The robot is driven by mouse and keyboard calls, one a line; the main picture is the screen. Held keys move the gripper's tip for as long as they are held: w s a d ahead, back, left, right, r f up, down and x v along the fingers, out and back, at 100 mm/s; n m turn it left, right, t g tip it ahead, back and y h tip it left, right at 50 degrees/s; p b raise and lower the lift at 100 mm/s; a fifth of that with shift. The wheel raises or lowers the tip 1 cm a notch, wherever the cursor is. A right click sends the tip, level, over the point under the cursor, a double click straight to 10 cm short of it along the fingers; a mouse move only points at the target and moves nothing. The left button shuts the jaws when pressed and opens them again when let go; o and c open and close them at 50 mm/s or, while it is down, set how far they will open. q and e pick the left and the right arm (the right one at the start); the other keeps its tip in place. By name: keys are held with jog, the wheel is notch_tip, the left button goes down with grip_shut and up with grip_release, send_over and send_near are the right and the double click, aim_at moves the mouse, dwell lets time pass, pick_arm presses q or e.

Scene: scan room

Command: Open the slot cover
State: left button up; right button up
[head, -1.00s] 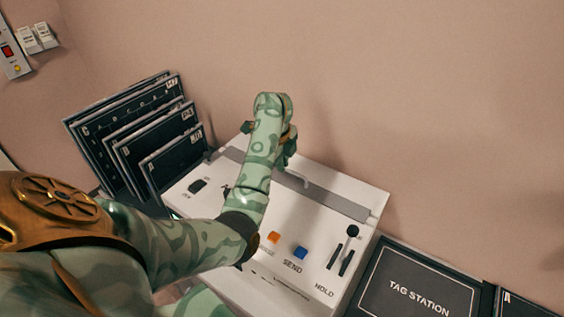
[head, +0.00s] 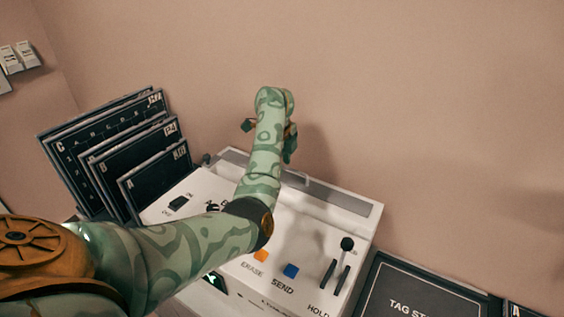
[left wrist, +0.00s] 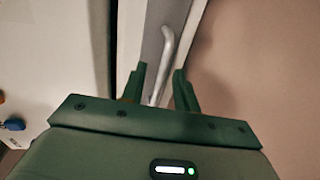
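The white machine (head: 190,192) stands against the wall, with a grey slot cover (head: 345,200) along its back edge. A pale bar handle (head: 296,178) stands on the cover, partly hidden by my left arm in the head view. My left gripper (head: 269,138) is above the back of the machine, mostly hidden behind its own wrist. In the left wrist view, its two green fingers (left wrist: 158,82) are apart. The handle (left wrist: 166,58) shows between and beyond them on the grey cover (left wrist: 152,45); I cannot tell whether they touch. My right gripper is not in view.
A dark tag station panel (head: 420,290) lies at right. The wall is close behind.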

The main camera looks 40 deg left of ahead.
pick_arm(q)
jog(key=s+r+p, duration=0.3)
jog(key=r+p, duration=0.5)
jog(key=r, duration=0.8)
jog(key=shift+d, duration=0.2)
